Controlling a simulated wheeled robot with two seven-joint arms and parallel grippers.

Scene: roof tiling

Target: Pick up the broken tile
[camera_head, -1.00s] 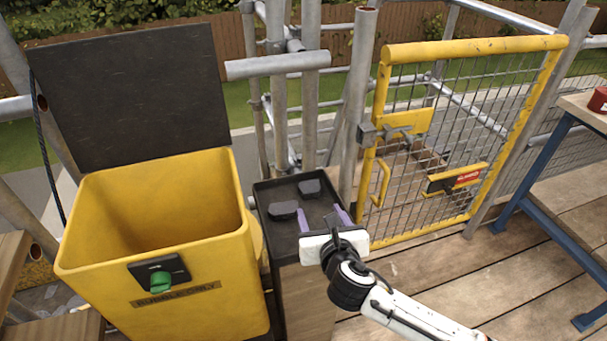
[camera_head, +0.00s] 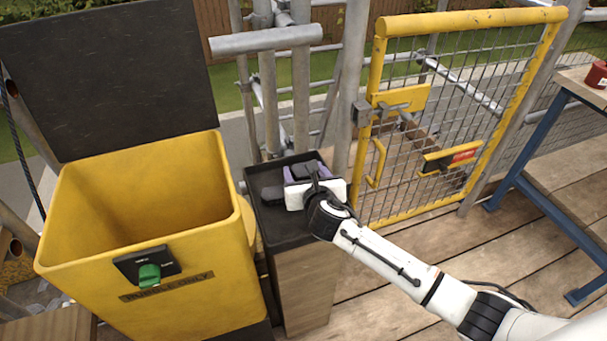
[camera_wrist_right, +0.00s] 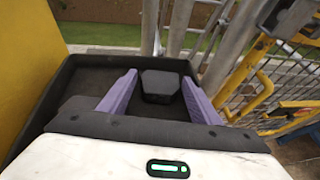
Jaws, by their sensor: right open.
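Two dark grey tile pieces lie in a black tray (camera_head: 262,222) on top of a wooden stand. My right gripper (camera_head: 303,175) is over the tray with its purple fingers apart. In the right wrist view, one dark piece (camera_wrist_right: 160,84) lies between the open fingers (camera_wrist_right: 158,92), near the tray's far side. I cannot tell whether either finger touches it. The other dark piece (camera_head: 273,193) lies to the left of my right gripper, partly hidden. My left gripper is out of view.
A yellow bin (camera_head: 215,258) with its black lid (camera_head: 110,75) raised stands left of the tray. Scaffold poles (camera_head: 300,95) rise just behind the tray. A yellow mesh gate (camera_head: 450,120) is to the right, and a blue-legged bench (camera_head: 535,140) is at far right.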

